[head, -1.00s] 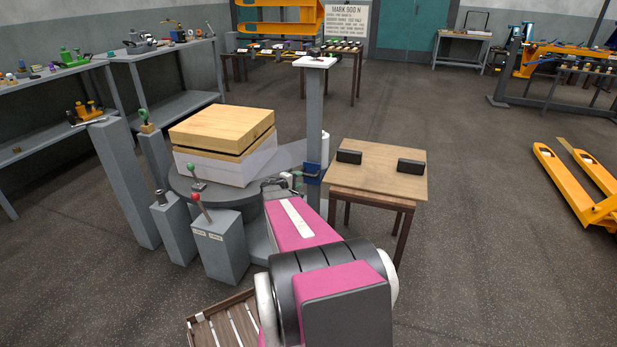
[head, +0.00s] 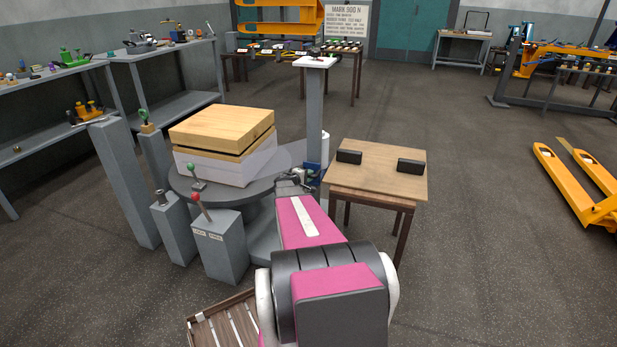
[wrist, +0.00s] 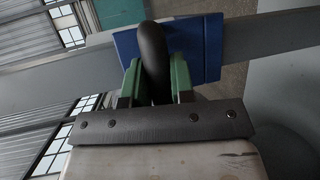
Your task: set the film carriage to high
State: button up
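The film carriage is a blue block (head: 313,171) low on the grey mast (head: 315,115), beside the turntable (head: 262,190). In the wrist view the blue carriage (wrist: 205,45) fills the upper middle, with a black rounded handle (wrist: 152,50) standing out from it. My gripper (head: 298,178) is at the carriage in the head view. In the wrist view the green fingers of my gripper (wrist: 155,85) lie on both sides of the handle and look closed against it. The handle's lower end is partly hidden between the fingers.
A wooden box on a white wrapped block (head: 215,165) stands on the turntable. Lever posts (head: 220,245) stand at its left front. A small wooden table (head: 380,175) with two black blocks is close on the right. The mast top carries a white plate (head: 314,62).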

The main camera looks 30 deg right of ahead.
grip_shut()
notch_tip(320, 180, up, 11)
jog(key=shift+r, duration=0.1)
jog(key=o, duration=0.7)
grip_release()
jog(key=shift+o, duration=0.2)
jog(key=v, duration=1.1)
